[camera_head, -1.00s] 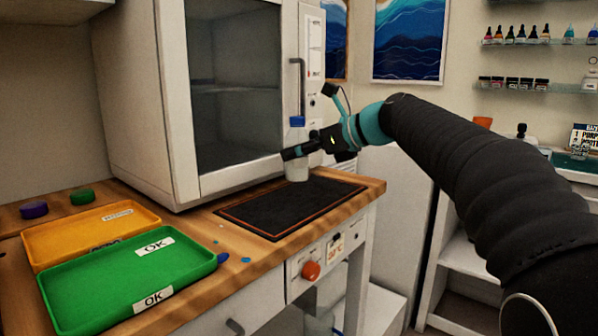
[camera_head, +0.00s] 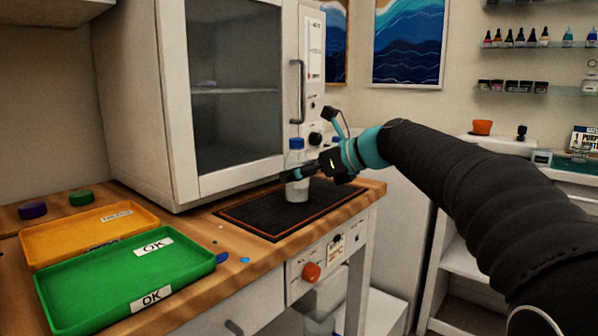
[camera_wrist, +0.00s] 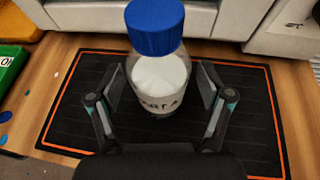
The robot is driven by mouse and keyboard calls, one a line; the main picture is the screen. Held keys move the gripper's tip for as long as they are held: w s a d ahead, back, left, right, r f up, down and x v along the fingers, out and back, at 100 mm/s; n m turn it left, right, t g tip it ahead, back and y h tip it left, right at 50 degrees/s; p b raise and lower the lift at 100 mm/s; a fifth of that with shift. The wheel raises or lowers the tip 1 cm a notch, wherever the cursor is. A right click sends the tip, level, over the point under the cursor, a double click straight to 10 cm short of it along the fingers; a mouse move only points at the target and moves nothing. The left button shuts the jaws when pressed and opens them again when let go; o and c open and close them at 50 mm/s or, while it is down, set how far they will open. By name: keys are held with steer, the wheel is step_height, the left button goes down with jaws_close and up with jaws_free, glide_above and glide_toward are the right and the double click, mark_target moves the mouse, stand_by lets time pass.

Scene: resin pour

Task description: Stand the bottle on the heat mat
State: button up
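A clear bottle with a blue cap, whitish contents and a printed label (camera_head: 297,190) stands upright on the black heat mat with an orange border (camera_head: 250,219), towards its back right. In the wrist view the bottle (camera_wrist: 158,80) is between the two fingers of my gripper (camera_wrist: 162,90), with a narrow gap showing beside each pad. The gripper appears open around it. In the head view my gripper (camera_head: 298,173) comes from the right and one finger crosses in front of the bottle's middle. The bottle's base is partly hidden in the wrist view.
A white cabinet with a glass door (camera_head: 236,90) stands behind the mat. A green tray (camera_head: 75,300) and an orange tray (camera_head: 50,243) lie to the left. The mat's left part is clear.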

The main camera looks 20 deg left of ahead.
steer(key=shift+d+r, duration=0.25)
steer(key=v, duration=1.1)
steer(key=shift+d, duration=0.25)
steer(key=shift+s, duration=0.1)
steer(key=s+d+f+n+t+h, duration=0.2)
steer(key=s+d+f+n+h, duration=1.1)
steer(key=s+d+f+n, duration=0.7)
steer(key=s+d+f, duration=0.5)
steer(key=s+f, duration=0.3)
steer(key=f, duration=0.1)
steer(key=shift+s+d+n, duration=0.25)
steer(key=shift+d+n, duration=0.1)
steer(key=shift+n, duration=0.05)
steer(key=shift+f, duration=0.1)
